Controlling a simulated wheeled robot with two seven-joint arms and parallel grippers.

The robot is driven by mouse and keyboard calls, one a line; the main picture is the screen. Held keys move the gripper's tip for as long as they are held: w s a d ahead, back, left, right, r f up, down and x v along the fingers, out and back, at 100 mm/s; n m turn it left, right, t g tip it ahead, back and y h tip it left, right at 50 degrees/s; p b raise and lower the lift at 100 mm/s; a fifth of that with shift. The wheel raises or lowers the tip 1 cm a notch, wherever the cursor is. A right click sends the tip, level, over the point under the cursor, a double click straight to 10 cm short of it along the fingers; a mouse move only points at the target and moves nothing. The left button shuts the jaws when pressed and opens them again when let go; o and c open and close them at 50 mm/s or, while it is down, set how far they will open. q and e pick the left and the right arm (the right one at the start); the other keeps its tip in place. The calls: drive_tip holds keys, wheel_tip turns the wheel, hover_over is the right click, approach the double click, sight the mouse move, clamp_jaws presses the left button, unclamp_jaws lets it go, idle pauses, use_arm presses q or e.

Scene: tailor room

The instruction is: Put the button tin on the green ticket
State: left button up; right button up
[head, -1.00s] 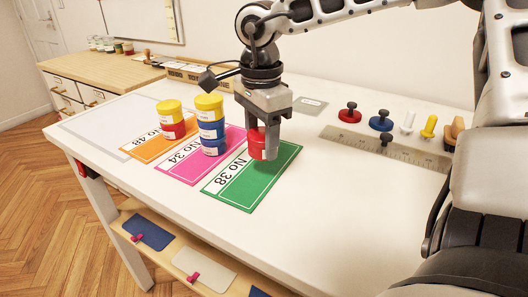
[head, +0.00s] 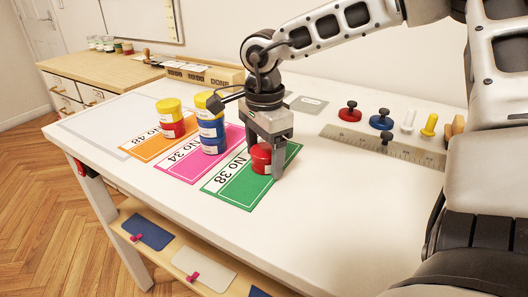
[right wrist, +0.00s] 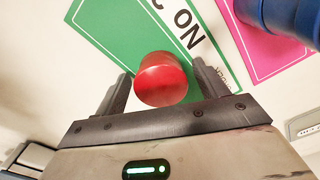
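The red button tin (head: 261,157) stands upright on the green ticket (head: 235,186), marked No 38, towards its far end. My right gripper (head: 265,168) is around the tin, with one finger on each side. In the right wrist view, the tin (right wrist: 161,80) sits between the spread fingers (right wrist: 162,88), with narrow gaps beside it, so the gripper looks open. The green ticket (right wrist: 110,30) shows behind the tin there. My left gripper is in neither view.
Left of the green ticket, a pink ticket (head: 180,169) bears a blue and yellow tin stack (head: 211,135), close to my right gripper. An orange ticket (head: 142,149) bears a red and yellow stack (head: 170,120). A ruler (head: 410,153) and several knobbed pieces lie right. The front table is clear.

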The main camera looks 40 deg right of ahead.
sight(264, 150)
wheel_tip(264, 150, up, 12)
drive_tip(key=p, duration=0.1)
drive_tip(key=shift+r, duration=0.15)
idle(0.4)
idle(0.4)
